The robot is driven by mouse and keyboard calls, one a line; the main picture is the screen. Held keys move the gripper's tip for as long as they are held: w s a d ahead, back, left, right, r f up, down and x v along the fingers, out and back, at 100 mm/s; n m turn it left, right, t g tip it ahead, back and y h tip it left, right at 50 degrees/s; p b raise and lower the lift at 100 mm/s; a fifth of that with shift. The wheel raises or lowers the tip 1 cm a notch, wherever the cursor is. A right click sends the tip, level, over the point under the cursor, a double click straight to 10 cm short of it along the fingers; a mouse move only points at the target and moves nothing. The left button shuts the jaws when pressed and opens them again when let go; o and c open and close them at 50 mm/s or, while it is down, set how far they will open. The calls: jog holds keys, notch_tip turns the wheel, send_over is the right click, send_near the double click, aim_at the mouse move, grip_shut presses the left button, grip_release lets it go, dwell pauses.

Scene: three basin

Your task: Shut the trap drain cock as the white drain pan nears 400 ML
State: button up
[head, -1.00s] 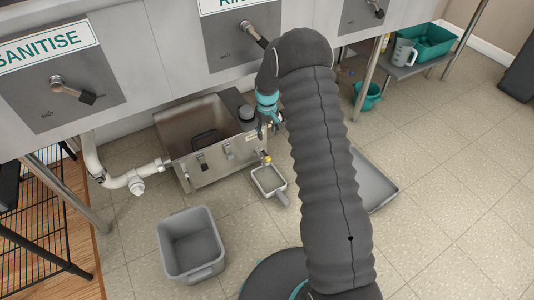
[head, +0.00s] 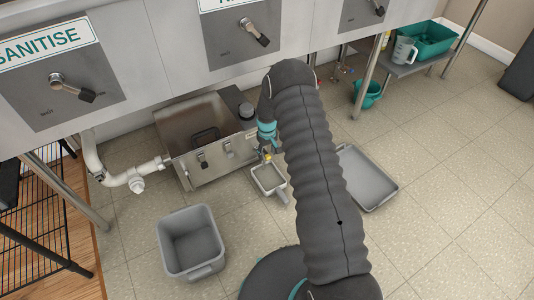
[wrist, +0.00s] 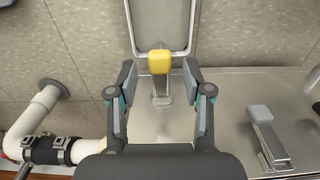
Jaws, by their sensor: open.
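The drain cock has a yellow handle (wrist: 160,62) on a metal stem at the front of the steel trap (head: 215,165); the handle also shows in the head view (head: 267,157). The white drain pan (head: 257,188) sits on the floor below the cock, its handle toward the lower right. It also shows at the top of the wrist view (wrist: 136,40). Its liquid level and marks are too small to read. My gripper (wrist: 159,72) is open, with one finger on each side of the yellow handle and a visible gap on both sides.
A grey bin (head: 190,270) stands on the floor in front of the trap. A flat grey tray (head: 385,195) lies right of my arm. A white pipe (head: 117,181) runs into the trap's left side. A grey latch (wrist: 265,130) sits on the trap face. Open floor lies to the right.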

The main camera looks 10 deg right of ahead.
jog(key=shift+f, duration=0.35)
grip_shut()
